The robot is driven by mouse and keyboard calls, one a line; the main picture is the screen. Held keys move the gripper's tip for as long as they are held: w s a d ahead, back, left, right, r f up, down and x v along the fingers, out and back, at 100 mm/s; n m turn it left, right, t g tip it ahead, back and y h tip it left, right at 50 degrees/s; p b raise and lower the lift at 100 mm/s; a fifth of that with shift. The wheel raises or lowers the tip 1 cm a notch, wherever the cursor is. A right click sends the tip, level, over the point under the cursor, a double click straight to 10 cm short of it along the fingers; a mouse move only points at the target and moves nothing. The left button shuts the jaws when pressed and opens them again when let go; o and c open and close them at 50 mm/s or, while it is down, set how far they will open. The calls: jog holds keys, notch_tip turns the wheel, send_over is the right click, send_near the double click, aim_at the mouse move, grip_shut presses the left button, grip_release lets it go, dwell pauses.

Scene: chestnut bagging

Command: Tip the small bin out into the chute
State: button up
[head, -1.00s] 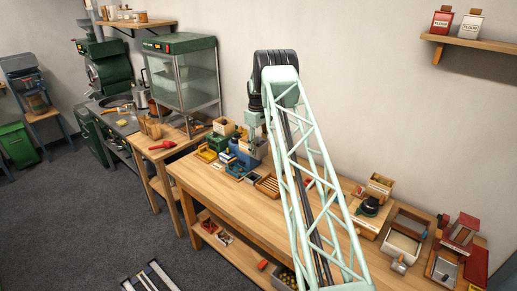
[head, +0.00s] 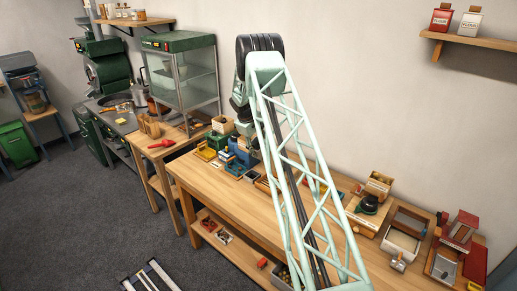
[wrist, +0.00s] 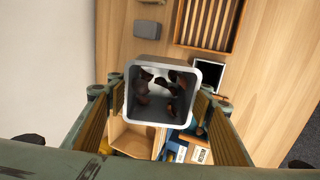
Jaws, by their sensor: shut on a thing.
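In the wrist view the small grey bin (wrist: 190,72) sits between the two fingers of my gripper (wrist: 162,100), which is shut on it. Its open mouth shows several dark brown chestnuts (wrist: 158,82) inside, against a pale patch. Below the bin in that picture is an open wooden box (wrist: 132,140), partly hidden by it; I cannot tell whether this is the chute. In the head view my arm hides most of the gripper and the bin. A wooden box (head: 222,124) stands there beside blue equipment (head: 238,160).
A slatted wooden tray (wrist: 208,48), a dark-topped small box (wrist: 208,75) and a grey block (wrist: 148,26) lie on the bench (head: 225,195). The wall is close at the left of the wrist view.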

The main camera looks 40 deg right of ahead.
jog(key=shift+d+f+h, duration=0.1)
jog(key=shift+f+h, duration=0.25)
jog(key=shift+h, duration=0.55)
jog(key=shift+f+b, duration=0.15)
jog(key=shift+b, duration=0.8)
jog(key=h+b, duration=0.2)
jog(key=b, duration=1)
jog(key=shift+t+h, duration=0.3)
jog(key=shift+h, duration=0.1)
jog(key=h+b, duration=0.2)
jog(key=b, duration=0.7)
jog(key=h+b, duration=0.1)
jog(key=b, duration=0.3)
jog(key=h+b, duration=0.1)
jog(key=b, duration=0.2)
jog(key=f+h+b, duration=0.1)
jog(key=h+b, duration=0.1)
jog(key=b, duration=0.2)
jog(key=shift+a+f+t+b, duration=0.1)
jog(key=shift+a+t+b, duration=0.2)
jog(key=shift+t+b, duration=0.1)
